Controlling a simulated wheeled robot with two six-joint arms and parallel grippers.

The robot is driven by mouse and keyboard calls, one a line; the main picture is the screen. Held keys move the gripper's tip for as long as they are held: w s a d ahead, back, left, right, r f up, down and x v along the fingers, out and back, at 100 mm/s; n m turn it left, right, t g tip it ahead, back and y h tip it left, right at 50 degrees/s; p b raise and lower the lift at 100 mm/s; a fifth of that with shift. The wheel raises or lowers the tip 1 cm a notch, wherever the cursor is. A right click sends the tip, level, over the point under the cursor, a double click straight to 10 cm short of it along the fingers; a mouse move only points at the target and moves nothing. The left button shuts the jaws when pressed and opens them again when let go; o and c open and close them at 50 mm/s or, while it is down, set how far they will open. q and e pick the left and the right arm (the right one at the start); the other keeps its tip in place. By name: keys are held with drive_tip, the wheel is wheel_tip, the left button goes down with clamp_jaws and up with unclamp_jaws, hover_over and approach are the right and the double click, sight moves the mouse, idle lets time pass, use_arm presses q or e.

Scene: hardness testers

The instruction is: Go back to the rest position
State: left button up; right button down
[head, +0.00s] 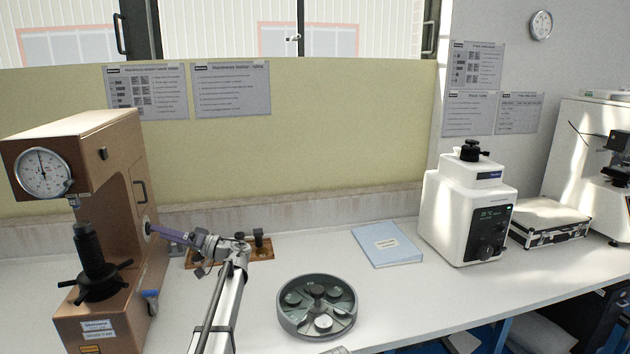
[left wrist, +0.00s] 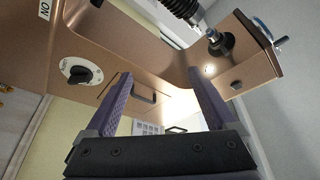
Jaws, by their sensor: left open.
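My left gripper (head: 158,231) reaches in from the bottom of the head view, its purple fingers pointing left at the side of the brown hardness tester (head: 122,180). In the left wrist view my left gripper (left wrist: 160,73) has its two purple fingers spread wide with nothing held between them. The tester's body (left wrist: 160,45) fills much of that view, with a black rotary knob (left wrist: 80,75) to the left of the fingers. In the head view the fingertips overlap the tester's side knob, and I cannot tell whether they touch. My right gripper is in neither view.
A round grey sectioned tray (head: 283,318) stands on the white bench right of my forearm. A wooden block holder (head: 262,250) lies behind the gripper. A blue folder (head: 387,244), a white machine (head: 465,210) and a black-edged case (head: 550,222) stand farther right.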

use_arm(q)
drive_tip(key=s+d+f+m+h, duration=0.1)
drive_tip(key=s+d+f+h, duration=0.2)
drive_tip(key=s+f, duration=0.4)
drive_tip(key=s+d+f+m+h, duration=0.2)
drive_tip(key=s+d+f+h, duration=0.2)
drive_tip(key=s+f+h, duration=0.2)
drive_tip(key=s+d+f+m+h, duration=0.2)
drive_tip(key=s+d+f+h, duration=0.2)
drive_tip(key=s+f, duration=0.4)
wheel_tip(320, 180, down, 2)
drive_tip(key=shift+d+f, duration=0.1)
drive_tip(key=s+d+f+m+h+b, duration=0.25)
drive_tip(key=s+d+f, duration=0.25)
drive_tip(key=d, duration=0.4)
drive_tip(key=s+d+f+m+g+h+b, duration=0.1)
drive_tip(key=s+d+f+m+h+b, duration=0.1)
drive_tip(key=s+d+f+b, duration=0.45)
drive_tip(key=s+d+f+m+h+b, duration=0.1)
drive_tip(key=s+d+f+m+h, duration=0.3)
drive_tip(key=d, duration=0.6)
wheel_tip(320, 180, up, 18)
drive_tip(key=n+y+p, duration=0.1)
drive_tip(key=p, duration=1.6)
drive_tip(key=shift+s+y, duration=0.2)
drive_tip(key=shift+y, duration=0.15)
drive_tip(key=shift+a+n, duration=0.1)
drive_tip(key=shift+n, duration=0.15)
